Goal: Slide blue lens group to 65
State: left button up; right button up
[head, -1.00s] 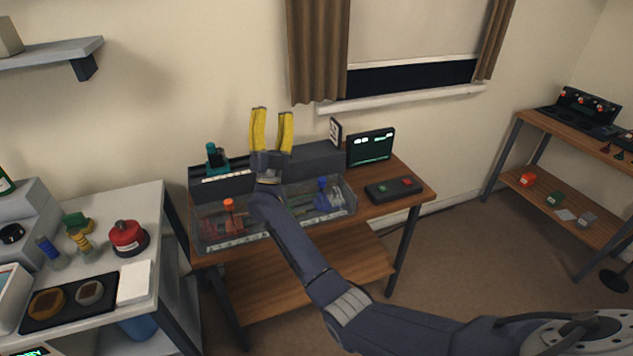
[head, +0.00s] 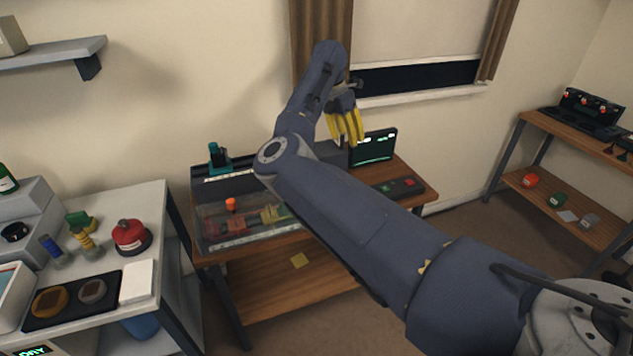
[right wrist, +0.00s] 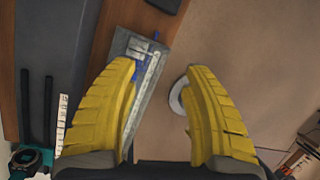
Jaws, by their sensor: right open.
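The clear-walled bench with a white scale strip (head: 240,243) stands on the wooden desk. Its left end shows a red lens group (head: 225,224) and a yellow-green part (head: 272,214). My right arm hides its right end in the head view. In the right wrist view, blue parts of the blue lens group (right wrist: 139,73) show on the bench beside the scale strip (right wrist: 147,85), partly behind the left finger. My right gripper (head: 347,138) is open, its yellow fingers pointing down above the desk; its fingertips (right wrist: 163,70) are apart and empty. My left gripper is out of view. The scale numbers are unreadable.
A monitor (head: 373,148) and a control box with buttons (head: 398,188) stand at the desk's right. A teal device (head: 217,157) stands at the back left. A side table (head: 150,205) with a red round object (head: 130,235) is at the left.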

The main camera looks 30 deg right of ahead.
jog(key=w+a+t+y, duration=0.1)
jog(key=w+a+y, duration=0.2)
jog(key=a, duration=0.3)
jog(key=shift+m, duration=0.3)
notch_tip(320, 180, down, 17)
jog(key=shift+d+f, duration=0.1)
jog(key=shift+c, duration=0.2)
grip_shut()
dwell(0.4)
